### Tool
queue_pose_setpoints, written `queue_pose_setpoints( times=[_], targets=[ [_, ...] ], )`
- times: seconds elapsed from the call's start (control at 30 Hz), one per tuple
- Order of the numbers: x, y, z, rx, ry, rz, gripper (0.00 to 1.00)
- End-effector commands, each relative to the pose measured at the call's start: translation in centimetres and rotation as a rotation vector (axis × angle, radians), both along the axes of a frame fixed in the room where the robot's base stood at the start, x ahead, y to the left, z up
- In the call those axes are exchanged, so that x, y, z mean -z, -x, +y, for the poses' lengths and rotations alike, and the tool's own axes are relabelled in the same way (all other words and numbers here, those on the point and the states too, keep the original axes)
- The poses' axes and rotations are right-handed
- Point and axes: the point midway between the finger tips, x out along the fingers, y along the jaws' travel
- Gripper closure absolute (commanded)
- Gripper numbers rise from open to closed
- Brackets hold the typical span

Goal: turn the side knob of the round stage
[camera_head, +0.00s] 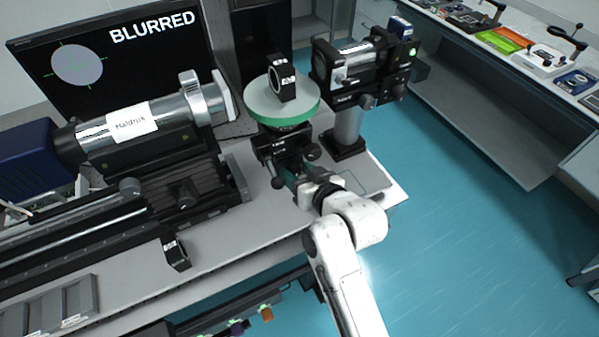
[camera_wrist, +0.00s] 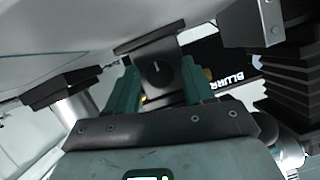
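The round stage (camera_head: 262,108) has a pale grey top and a green rim. It sits on a black mount (camera_head: 268,150) with small dark knobs, one of them the lower knob (camera_head: 278,182). My gripper (camera_head: 292,175) is close to the front of this mount, below the disc. In the wrist view my gripper's teal fingers (camera_wrist: 161,80) are apart. A black round knob (camera_wrist: 161,72) with a white line shows between them, on a dark block. I see a gap on each side of it. I cannot tell whether it lies between or just beyond the fingertips.
A large "Haldrsk" tube (camera_head: 150,120) on a rail is at left, before a monitor (camera_head: 115,45) reading "BLURRED". A black optical unit (camera_head: 350,75) on a post stands right of the stage. A black ring mount (camera_head: 282,82) stands on the disc. Blue floor is open at right.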

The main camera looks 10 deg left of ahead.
Motion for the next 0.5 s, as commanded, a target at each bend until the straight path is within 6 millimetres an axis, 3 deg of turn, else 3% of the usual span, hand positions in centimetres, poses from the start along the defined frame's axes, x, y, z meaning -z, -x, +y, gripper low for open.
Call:
queue_pose_setpoints(
  times=[0.07,0.5],
  targets=[
    [0.01,0.01,-0.01,0.000,0.000,0.000,0.55],
    [0.00,0.02,-0.03,0.000,0.000,0.000,0.97]
  ],
)
